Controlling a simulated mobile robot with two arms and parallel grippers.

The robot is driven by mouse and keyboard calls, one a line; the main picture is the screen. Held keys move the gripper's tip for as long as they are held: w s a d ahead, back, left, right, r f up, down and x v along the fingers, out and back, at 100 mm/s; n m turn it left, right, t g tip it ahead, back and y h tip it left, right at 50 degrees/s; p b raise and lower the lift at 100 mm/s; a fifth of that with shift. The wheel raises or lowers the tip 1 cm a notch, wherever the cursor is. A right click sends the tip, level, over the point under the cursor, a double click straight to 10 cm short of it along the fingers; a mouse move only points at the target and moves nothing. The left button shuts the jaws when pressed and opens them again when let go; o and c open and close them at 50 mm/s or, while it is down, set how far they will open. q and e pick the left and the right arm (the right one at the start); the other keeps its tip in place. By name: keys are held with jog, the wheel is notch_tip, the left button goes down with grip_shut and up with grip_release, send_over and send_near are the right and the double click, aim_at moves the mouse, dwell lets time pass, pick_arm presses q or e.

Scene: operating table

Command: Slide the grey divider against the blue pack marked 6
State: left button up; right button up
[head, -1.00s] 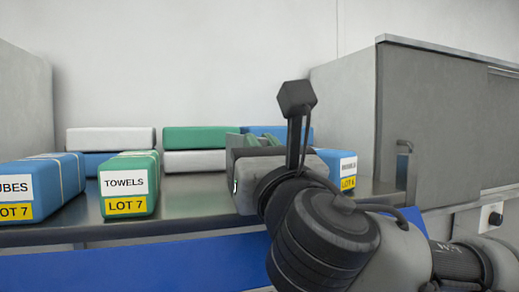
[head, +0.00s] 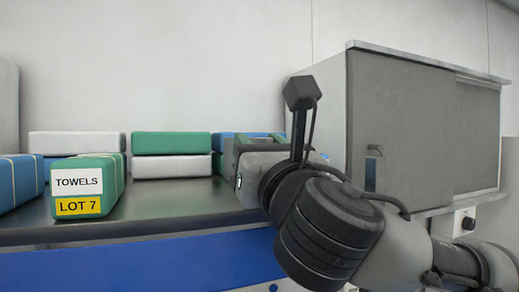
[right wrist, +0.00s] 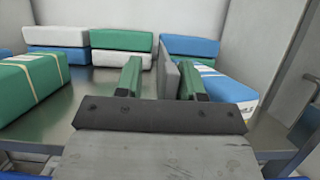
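The grey divider (right wrist: 170,62) is an upright thin plate in the right wrist view. It stands between the two green fingers of my right gripper (right wrist: 160,66), close to the right finger, with a clear gap to the left one. The gripper is open; it also shows in the head view (head: 252,145), partly behind my own arm. A blue pack (right wrist: 228,92) with a white label lies just right of the right finger; its number cannot be read now. Whether the divider touches the finger or the pack is unclear. My left gripper is not in view.
A green TOWELS pack (head: 85,187) marked LOT 7 lies left on the metal shelf (head: 180,200). Stacked white, green and blue packs line the back. A grey cabinet (head: 430,125) bounds the right. The shelf between the towels and my gripper is clear.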

jog(key=shift+w+d+f, duration=0.1)
jog(key=shift+d, duration=0.35)
jog(key=shift+d+f, duration=0.1)
jog(key=shift+f, duration=0.05)
jog(key=b+v, duration=0.6)
jog(key=v, duration=0.4)
jog(key=shift+s, duration=0.4)
